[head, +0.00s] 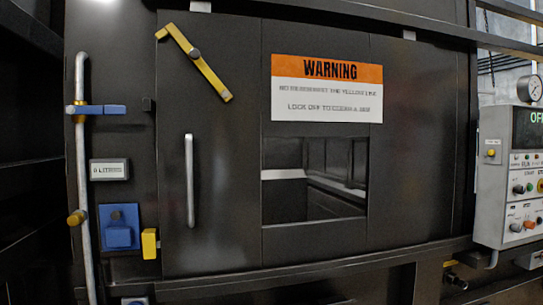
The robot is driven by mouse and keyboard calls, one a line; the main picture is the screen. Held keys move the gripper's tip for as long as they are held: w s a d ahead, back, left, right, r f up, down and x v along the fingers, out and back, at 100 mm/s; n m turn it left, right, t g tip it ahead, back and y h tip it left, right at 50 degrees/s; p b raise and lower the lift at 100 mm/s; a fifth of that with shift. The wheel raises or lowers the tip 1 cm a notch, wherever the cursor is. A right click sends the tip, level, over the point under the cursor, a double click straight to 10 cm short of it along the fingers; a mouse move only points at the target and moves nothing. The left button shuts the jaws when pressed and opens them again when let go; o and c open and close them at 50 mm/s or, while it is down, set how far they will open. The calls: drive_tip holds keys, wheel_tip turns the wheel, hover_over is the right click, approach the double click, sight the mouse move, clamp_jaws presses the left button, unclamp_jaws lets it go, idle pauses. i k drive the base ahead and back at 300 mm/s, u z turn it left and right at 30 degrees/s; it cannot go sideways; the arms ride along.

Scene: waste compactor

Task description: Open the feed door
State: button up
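The feed door (225,150) is a large dark panel in the middle of the head view, and it looks closed. A vertical silver pull handle (189,180) is fixed near its left edge. A yellow latch bar (212,76) sits tilted at the upper left of the door, on a grey pivot, with its long end pointing down to the right. A window-like opening (315,200) in the door shows the dark chamber behind. A yellow block (150,243) sits low at the door's left edge. My gripper is not in view.
A pipe with a blue valve lever (100,109) runs down the left side. A blue box (118,230) is mounted beside the door's lower left. A warning sign (327,100) is above the opening. A control panel (510,180) with a gauge (529,88) stands out at the right.

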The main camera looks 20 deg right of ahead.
sight(229, 236)
drive_tip(key=z, duration=2.05)
drive_tip(key=k, duration=0.95)
drive_tip(key=u, duration=1.4)
drive_tip(key=i, duration=1.05)
drive_tip(key=u, duration=0.1)
